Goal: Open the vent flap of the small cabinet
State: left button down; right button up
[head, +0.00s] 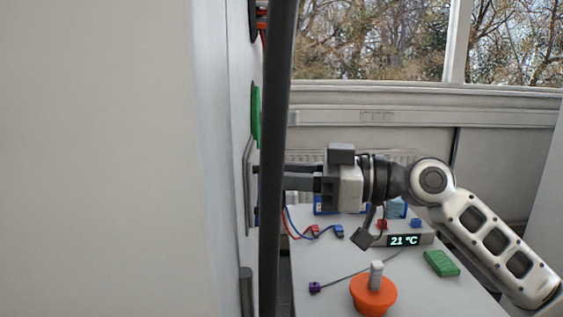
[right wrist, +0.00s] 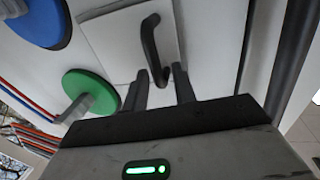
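The vent flap (right wrist: 112,38) is a pale square panel with a dark curved handle (right wrist: 152,45), seen in the right wrist view. It looks closed or nearly so against the cabinet face. In the head view the flap (head: 249,190) shows only edge-on. My right gripper (right wrist: 162,92) is open, with its two fingers apart and the handle's lower end between or just beyond the tips. I cannot tell whether they touch it. In the head view my right gripper (head: 290,177) points left at the flap, its tips hidden by a dark bar. My left gripper is out of view.
The dark upright bar (head: 275,130) stands in front of the cabinet face. A green disc (right wrist: 91,92) and a blue disc (right wrist: 40,20) sit beside the flap. Below my arm, a table (head: 325,260) holds an orange pot (head: 373,296), a green block (head: 441,263) and a temperature display (head: 404,240).

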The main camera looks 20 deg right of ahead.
jog(key=shift+a, duration=0.15)
grip_shut()
jog(key=shift+w, duration=0.1)
jog(key=shift+d+b, duration=0.25)
jog(key=shift+b, duration=0.1)
